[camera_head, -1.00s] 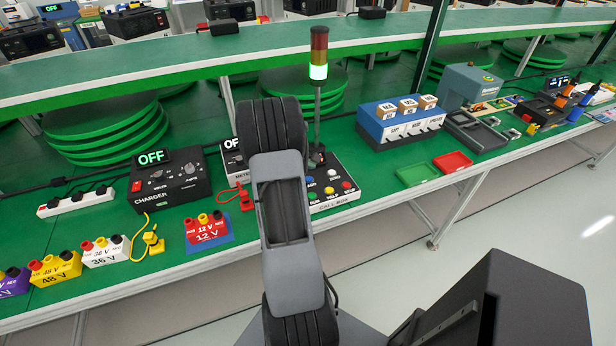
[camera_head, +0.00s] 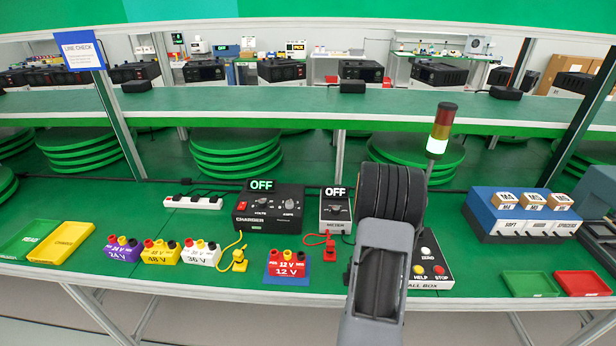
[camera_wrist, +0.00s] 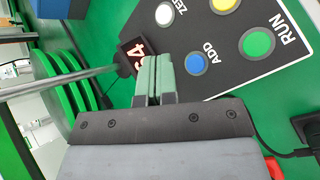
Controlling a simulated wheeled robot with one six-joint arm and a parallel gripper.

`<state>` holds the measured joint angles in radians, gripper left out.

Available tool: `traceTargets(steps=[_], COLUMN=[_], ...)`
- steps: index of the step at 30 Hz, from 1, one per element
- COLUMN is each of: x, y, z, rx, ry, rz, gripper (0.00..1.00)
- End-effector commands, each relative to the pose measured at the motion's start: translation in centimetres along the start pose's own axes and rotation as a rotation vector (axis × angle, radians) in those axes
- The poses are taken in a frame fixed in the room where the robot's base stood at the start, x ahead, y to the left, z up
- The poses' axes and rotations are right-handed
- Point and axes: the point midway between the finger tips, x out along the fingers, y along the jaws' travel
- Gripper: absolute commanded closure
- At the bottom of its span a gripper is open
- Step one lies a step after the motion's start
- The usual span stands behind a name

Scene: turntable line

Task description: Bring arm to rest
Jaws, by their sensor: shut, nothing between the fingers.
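My gripper (camera_wrist: 154,82) shows in the wrist view with its two pale green fingers closed together and nothing between them. Beyond the fingertips are the call box (camera_wrist: 225,50) and its small display with red digits. In the head view my arm rises in front of the bench and covers part of the call box (camera_head: 434,258). My gripper is hidden behind the arm there.
A signal tower (camera_head: 440,130) with its white section lit stands behind the arm. The charger (camera_head: 270,212) and meter (camera_head: 336,212) read OFF. Colored battery blocks, such as the red 12 V one (camera_head: 288,264), line the front. Green (camera_head: 528,284) and red (camera_head: 580,284) trays lie at right.

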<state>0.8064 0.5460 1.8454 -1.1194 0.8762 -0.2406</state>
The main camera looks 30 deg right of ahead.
Motion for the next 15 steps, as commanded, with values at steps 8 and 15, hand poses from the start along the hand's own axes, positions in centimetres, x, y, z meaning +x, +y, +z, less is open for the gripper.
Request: traceTargets(steps=[8,15], x=[0.1,-5.3], y=[-1.2,-8.6], z=[-0.1,0.1], rx=[0.064,0.314], ry=[0.003,0.065], rz=[-0.049,-0.296], gripper=[1.00,1.00])
